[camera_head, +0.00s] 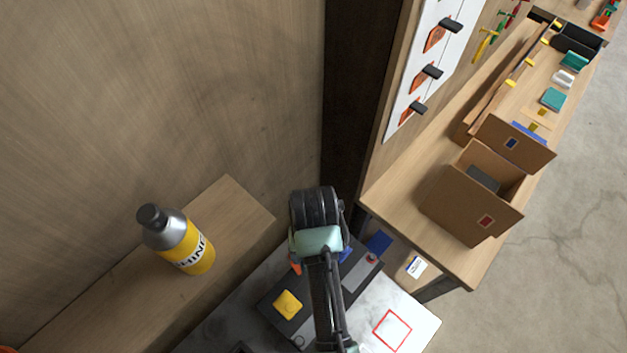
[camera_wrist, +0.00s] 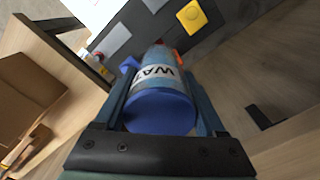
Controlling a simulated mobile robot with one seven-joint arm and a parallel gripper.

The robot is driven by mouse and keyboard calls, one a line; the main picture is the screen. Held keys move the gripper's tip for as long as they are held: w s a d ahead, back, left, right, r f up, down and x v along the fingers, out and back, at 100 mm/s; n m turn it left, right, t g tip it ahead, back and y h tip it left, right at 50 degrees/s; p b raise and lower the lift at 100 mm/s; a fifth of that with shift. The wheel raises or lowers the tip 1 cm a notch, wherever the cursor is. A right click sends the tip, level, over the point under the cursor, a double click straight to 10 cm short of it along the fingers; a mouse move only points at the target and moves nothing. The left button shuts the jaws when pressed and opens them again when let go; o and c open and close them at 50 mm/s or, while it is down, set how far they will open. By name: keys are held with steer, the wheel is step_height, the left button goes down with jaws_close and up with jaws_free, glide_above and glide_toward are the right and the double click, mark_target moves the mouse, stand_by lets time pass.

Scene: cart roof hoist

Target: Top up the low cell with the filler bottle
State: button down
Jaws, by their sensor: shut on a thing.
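My gripper (camera_wrist: 160,88) is shut on a blue bottle (camera_wrist: 155,75) with a white label band reading "WA", the rest cut off. Its round blue end faces the wrist camera, and an orange part shows at its far side, pointing toward a dark panel. In the head view my arm hides most of the bottle. The dark-topped unit (camera_head: 262,307) lies below, with a yellow square cap (camera_head: 288,304) and a grey strip (camera_head: 361,275). The yellow cap also shows in the wrist view (camera_wrist: 192,16). Cell levels cannot be made out.
A yellow and grey bottle (camera_head: 186,247) stands on a wooden ledge (camera_head: 110,300) at left. A white surface with a red square outline (camera_head: 392,330) lies at lower right. An open cardboard box (camera_head: 455,205) sits on the right-hand bench (camera_head: 395,215). A dark post (camera_head: 350,110) rises behind my arm.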

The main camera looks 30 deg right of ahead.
steer(key=shift+r, duration=2.6)
